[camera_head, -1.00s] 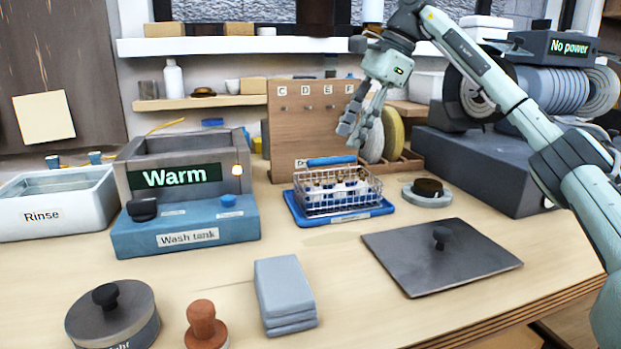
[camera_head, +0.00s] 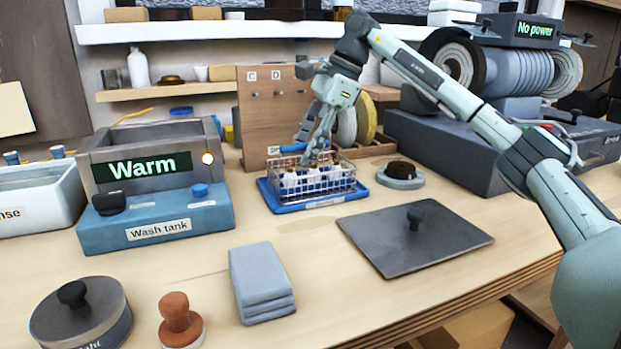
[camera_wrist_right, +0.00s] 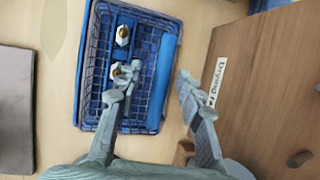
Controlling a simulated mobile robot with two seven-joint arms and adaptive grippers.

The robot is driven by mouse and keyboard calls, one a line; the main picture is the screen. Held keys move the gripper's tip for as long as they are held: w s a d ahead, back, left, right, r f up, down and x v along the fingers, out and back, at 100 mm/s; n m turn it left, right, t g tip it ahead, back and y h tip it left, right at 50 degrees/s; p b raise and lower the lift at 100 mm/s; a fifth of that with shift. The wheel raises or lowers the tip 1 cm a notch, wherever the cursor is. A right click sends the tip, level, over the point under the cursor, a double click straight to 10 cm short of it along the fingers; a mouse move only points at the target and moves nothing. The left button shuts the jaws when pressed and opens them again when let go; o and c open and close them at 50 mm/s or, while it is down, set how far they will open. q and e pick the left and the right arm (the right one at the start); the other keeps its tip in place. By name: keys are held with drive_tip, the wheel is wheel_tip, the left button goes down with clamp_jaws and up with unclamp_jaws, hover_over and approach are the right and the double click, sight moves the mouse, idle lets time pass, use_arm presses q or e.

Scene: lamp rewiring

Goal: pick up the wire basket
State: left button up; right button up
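The wire basket (camera_head: 330,185) stands upright on a blue tray (camera_head: 275,203) at the back middle of the bench, with small pieces inside. Its blue handle (camera_head: 293,148) runs along its far side. My right gripper (camera_head: 307,150) is open and pointing down at the basket's back part. In the right wrist view the basket (camera_wrist_right: 97,75) holds pieces with gold tips. There the open fingers (camera_wrist_right: 150,82) have the blue handle (camera_wrist_right: 167,62) between them, one finger over the basket's inside, the other beyond the handle. Contact is not visible. My left gripper is not in view.
A wooden board (camera_head: 257,120) with hooks stands close behind the basket. The blue wash tank (camera_head: 160,220) is to its left, and a round dark-topped part (camera_head: 400,172) to its right. A flat dark plate (camera_head: 420,245) and grey folded cloths (camera_head: 260,280) lie in front.

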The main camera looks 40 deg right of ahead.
clamp_jaws()
